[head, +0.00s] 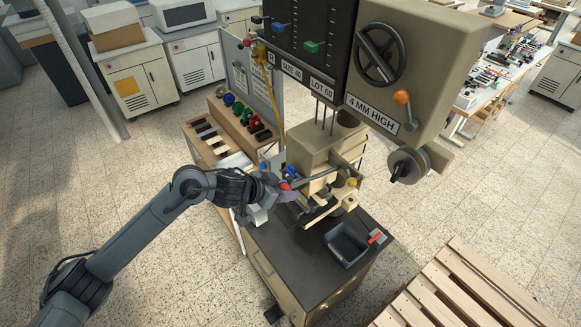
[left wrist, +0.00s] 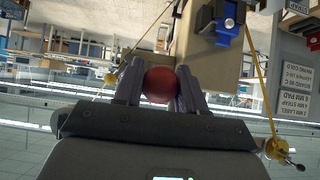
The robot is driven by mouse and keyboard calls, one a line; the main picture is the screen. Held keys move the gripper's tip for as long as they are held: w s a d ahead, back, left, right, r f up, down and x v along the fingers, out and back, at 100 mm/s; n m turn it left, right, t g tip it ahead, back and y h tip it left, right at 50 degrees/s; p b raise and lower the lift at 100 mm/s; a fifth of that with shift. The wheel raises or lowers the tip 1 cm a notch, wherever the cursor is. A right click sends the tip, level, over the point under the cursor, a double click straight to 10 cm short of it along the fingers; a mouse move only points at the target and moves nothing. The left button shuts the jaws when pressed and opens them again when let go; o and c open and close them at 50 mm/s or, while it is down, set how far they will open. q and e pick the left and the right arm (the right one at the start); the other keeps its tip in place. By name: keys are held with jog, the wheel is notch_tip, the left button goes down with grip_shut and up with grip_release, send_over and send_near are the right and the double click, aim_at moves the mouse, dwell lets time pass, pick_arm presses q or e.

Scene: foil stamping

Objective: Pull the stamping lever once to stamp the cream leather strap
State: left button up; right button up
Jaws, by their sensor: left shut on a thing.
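The beige stamping press (head: 318,148) stands on a dark-topped bench. Its stamping lever (head: 318,178) runs left from the press to a red knob. My left gripper (head: 284,190) is shut on this red knob at the left of the press. In the left wrist view the red knob (left wrist: 160,85) sits between the two fingers (left wrist: 160,90). I cannot make out the cream leather strap; the press head and my gripper cover part of the working area. My right gripper is in neither view.
A dark grey tray (head: 331,238) with a red-marked item beside it sits at the bench's front right. A wooden rack (head: 234,118) of coloured rolls stands left of the press. A large control box (head: 430,50) hangs above. A wooden pallet (head: 470,290) lies at lower right.

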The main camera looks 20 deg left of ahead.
pick_arm(q)
jog(key=shift+s+a+f, duration=0.1)
jog(key=shift+s+f, duration=0.05)
jog(key=shift+f, duration=0.35)
notch_tip(320, 180, down, 3)
jog(key=shift+s+a+f+b, duration=0.1)
jog(key=shift+s+a+b, duration=0.05)
jog(key=shift+b, duration=0.35)
jog(key=shift+f+b, duration=0.55)
jog(key=shift+f, duration=1.15)
